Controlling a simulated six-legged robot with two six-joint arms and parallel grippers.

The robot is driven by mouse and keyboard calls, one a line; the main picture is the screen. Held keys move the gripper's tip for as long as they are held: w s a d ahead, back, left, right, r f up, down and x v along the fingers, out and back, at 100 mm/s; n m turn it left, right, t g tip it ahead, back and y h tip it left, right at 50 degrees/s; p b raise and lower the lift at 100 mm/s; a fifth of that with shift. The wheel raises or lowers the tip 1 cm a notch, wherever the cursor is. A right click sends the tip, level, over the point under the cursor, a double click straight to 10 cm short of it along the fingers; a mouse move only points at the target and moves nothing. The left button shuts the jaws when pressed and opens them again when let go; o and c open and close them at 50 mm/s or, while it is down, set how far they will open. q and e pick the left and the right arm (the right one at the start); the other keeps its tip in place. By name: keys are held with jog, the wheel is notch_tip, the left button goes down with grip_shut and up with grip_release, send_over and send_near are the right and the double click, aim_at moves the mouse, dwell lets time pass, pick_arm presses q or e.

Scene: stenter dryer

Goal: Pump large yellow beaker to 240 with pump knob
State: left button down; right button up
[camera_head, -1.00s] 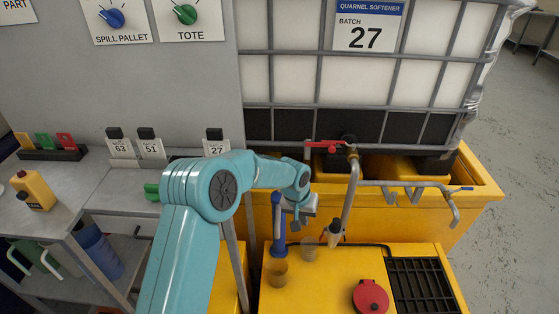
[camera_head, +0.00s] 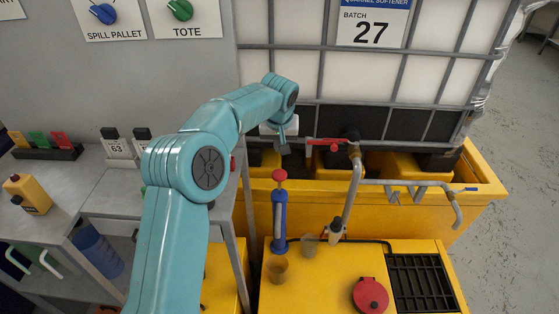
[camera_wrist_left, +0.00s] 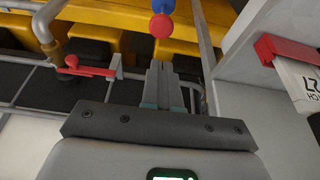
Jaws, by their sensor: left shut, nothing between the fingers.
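The pump is an upright blue cylinder (camera_head: 279,218) on the yellow deck, topped by a red pump knob (camera_head: 279,175). The knob also shows in the wrist view (camera_wrist_left: 162,26), beyond my fingertips. An amber-tinted beaker (camera_head: 278,268) stands in front of the pump, looking the larger of two; its level and marks are too small to read. A paler, smaller beaker (camera_head: 309,245) stands to its right. My left gripper (camera_head: 284,146) is above and behind the knob, apart from it. Its fingers (camera_wrist_left: 163,68) are shut and empty. My right gripper is not in view.
A red-handled valve (camera_head: 328,142) and grey pipe (camera_head: 353,190) stand just right of my gripper. A red lid (camera_head: 370,295) and black grate (camera_head: 418,285) are on the deck's right. A grey bench (camera_head: 110,200) stands at the left.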

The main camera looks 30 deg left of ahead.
pick_arm(q)
jog(key=p, duration=0.3)
send_over(279, 189)
jog(key=f, duration=1.3)
jog(key=shift+s+d, duration=0.3)
jog(key=shift+f, duration=0.1)
notch_tip(279, 189, down, 8)
jog(key=b, duration=0.8)
jog(key=shift+s, duration=0.1)
